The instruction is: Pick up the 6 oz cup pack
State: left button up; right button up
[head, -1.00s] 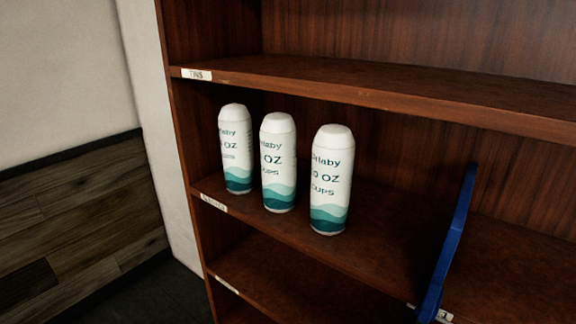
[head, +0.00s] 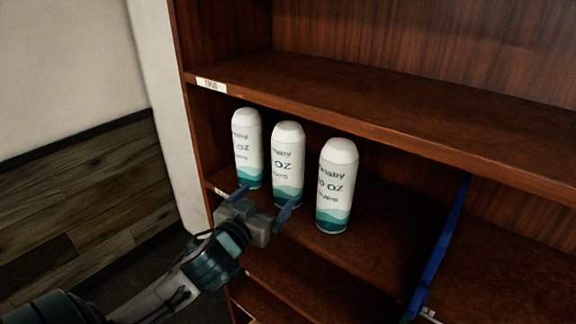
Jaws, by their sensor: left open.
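Three white cup packs with teal wave bands stand upright in a row on the middle shelf in the head view. They are the left pack (head: 247,148), the middle pack (head: 288,160) and the right pack (head: 336,185). The right one seems to read 10 OZ; the size digits on the other two are not legible. My left gripper (head: 264,198) is open, with its blue fingers spread in front of the left and middle packs near the shelf's front edge. It holds nothing. My right gripper is out of view.
A brown wooden shelf unit (head: 400,110) fills the right side, with a labelled upper board above the packs. A blue divider (head: 440,250) stands right of the packs. Shelf space between the right pack and the divider is free. A wall is at left.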

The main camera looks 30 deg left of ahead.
aim_at(280, 176)
pick_arm(q)
jog(key=shift+w+a+r+t+p, duration=0.1)
jog(key=shift+w+r+t+p, duration=0.25)
jog(key=shift+w+r, duration=0.65)
jog(key=w+p, duration=0.1)
jog(key=w, duration=0.3)
jog(key=shift+a+r+p, duration=0.1)
jog(key=shift+a+p, duration=0.05)
jog(key=shift+p, duration=0.2)
jog(key=shift+w+a+p, duration=0.1)
jog(key=shift+w+p, duration=0.35)
jog(key=shift+w, duration=0.1)
jog(key=w+p, duration=0.2)
jog(key=w, duration=0.2)
jog(key=shift+a+f+p, duration=0.1)
jog(key=shift+f+p, duration=0.15)
jog(key=shift+p, duration=0.15)
jog(key=shift+w+f, duration=0.2)
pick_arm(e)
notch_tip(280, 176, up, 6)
pick_arm(q)
jog(key=shift+s, duration=0.1)
jog(key=c, duration=1.2)
jog(key=shift+r, duration=0.15)
jog(key=shift+c, duration=0.5)
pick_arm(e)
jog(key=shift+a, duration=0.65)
